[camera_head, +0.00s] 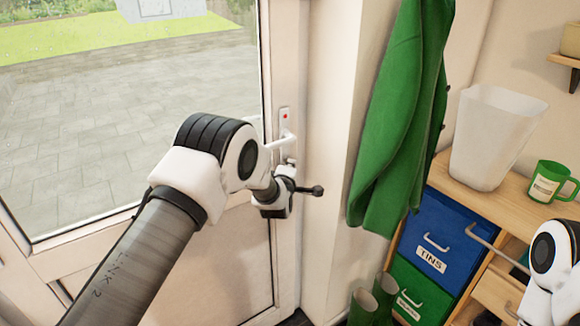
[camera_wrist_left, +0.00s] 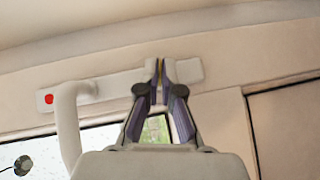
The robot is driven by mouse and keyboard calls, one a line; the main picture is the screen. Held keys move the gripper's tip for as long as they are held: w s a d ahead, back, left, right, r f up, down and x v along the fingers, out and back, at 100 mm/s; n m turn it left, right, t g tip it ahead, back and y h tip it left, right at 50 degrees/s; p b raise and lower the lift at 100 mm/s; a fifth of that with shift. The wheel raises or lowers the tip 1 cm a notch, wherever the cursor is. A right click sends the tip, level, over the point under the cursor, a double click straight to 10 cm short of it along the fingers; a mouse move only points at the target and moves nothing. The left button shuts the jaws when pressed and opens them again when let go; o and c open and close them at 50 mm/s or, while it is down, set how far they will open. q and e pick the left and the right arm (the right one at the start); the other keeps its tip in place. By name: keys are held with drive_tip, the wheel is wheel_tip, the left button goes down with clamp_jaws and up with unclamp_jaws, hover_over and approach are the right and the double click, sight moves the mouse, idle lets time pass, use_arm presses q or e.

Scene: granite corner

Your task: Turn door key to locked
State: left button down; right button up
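The white door (camera_head: 236,245) has a pale lock plate (camera_head: 285,118) with a red dot and a white lever handle (camera_head: 281,142). In the left wrist view the plate (camera_wrist_left: 112,88) runs across the picture, with the handle (camera_wrist_left: 68,125) at the left. My left gripper (camera_wrist_left: 160,70) is at the plate's other end from the red dot. Its fingers are nearly together, with a thin brass-coloured strip between the tips, which looks like the door key (camera_wrist_left: 160,68). The fingers hide most of it. In the head view my wrist covers the fingertips. My right gripper is not in view.
A green coat (camera_head: 400,120) hangs right of the door frame. Green boots (camera_head: 375,300) stand below it. A wooden unit at the right holds a blue drawer (camera_head: 432,240), a white bin (camera_head: 493,135) and a green mug (camera_head: 550,182). My right arm is beside it.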

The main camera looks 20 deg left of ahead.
use_arm(q)
drive_tip(key=shift+r+m+g+p, duration=0.3)
drive_tip(key=shift+m+g+p, duration=0.2)
drive_tip(key=shift+g, duration=0.1)
drive_tip(key=m+g+y+p, duration=0.1)
drive_tip(key=m+g, duration=0.1)
drive_tip(key=g, duration=0.1)
drive_tip(key=m+g+y+p, duration=0.1)
drive_tip(key=m+g+y, duration=0.1)
drive_tip(key=g, duration=0.1)
drive_tip(key=f+m+g+y+p, duration=0.1)
drive_tip(key=m+g+p, duration=0.1)
drive_tip(key=shift+w+d+g+y, duration=0.3)
drive_tip(key=shift+w+g, duration=0.05)
drive_tip(key=shift+g, duration=0.05)
drive_tip(key=shift+r+g+b, duration=0.3)
drive_tip(key=shift+b, duration=0.25)
